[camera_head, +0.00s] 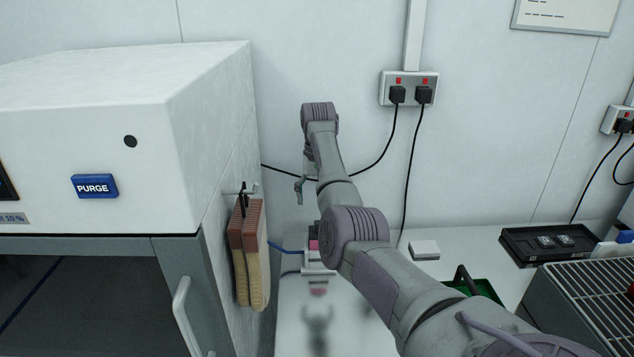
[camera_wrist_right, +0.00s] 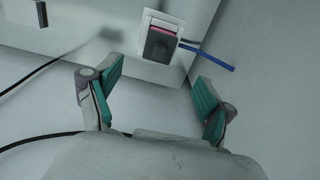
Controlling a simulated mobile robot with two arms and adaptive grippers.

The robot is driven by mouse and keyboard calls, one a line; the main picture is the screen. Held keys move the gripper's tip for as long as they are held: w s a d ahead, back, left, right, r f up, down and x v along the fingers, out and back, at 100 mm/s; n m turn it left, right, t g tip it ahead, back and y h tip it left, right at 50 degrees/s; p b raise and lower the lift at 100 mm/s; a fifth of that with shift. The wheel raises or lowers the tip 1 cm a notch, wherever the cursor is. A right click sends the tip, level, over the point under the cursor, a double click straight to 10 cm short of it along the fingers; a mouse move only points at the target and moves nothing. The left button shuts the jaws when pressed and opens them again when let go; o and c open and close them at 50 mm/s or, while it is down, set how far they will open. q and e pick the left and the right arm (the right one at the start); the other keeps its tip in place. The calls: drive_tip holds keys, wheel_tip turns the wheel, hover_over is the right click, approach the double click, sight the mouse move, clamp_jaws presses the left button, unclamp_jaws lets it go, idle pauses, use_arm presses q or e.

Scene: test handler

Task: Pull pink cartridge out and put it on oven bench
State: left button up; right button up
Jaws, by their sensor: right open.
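The pink cartridge (camera_head: 313,244) shows as a small pink patch in a white holder on the white bench beside the large white machine, partly hidden by my right arm. In the right wrist view the pink cartridge (camera_wrist_right: 163,29) shows as a thin pink edge above a dark block, inside the white holder (camera_wrist_right: 148,48). My right gripper (camera_wrist_right: 160,85) is open and empty, its two teal-padded fingers apart, with the holder ahead beyond them. In the head view the right gripper (camera_head: 302,180) is above the holder, near the wall. My left gripper is not in view. I cannot tell which surface is the oven bench.
The white machine with a PURGE label (camera_head: 94,186) fills the left. Oven mitts (camera_head: 247,255) hang on its side. A green basket (camera_head: 485,290), a black tray (camera_head: 520,245) and a wire rack (camera_head: 605,285) stand at the right. Cables hang from a wall socket (camera_head: 409,88).

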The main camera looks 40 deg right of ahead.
sight(318, 231)
drive_tip(key=shift+w+d, duration=0.1)
drive_tip(key=shift+w, duration=0.05)
drive_tip(key=shift+f, duration=0.25)
drive_tip(key=f, duration=0.1)
drive_tip(key=f+p, duration=0.1)
drive_tip(key=f, duration=0.1)
drive_tip(key=shift+s+a+f, duration=0.25)
drive_tip(key=shift+s+f, duration=0.1)
drive_tip(key=shift+s, duration=0.05)
drive_tip(key=f, duration=0.3)
drive_tip(key=f+p, duration=0.1)
drive_tip(key=f, duration=0.3)
drive_tip(key=shift+w+d+f, duration=0.15)
drive_tip(key=shift+w+f, duration=0.05)
drive_tip(key=shift+f, duration=0.1)
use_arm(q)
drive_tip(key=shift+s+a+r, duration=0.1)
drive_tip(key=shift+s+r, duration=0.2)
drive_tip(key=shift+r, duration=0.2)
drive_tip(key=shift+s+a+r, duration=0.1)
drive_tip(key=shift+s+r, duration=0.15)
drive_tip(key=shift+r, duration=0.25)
use_arm(e)
drive_tip(key=shift+f, duration=0.7)
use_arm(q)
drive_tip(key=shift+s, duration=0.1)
use_arm(e)
drive_tip(key=shift+c, duration=0.3)
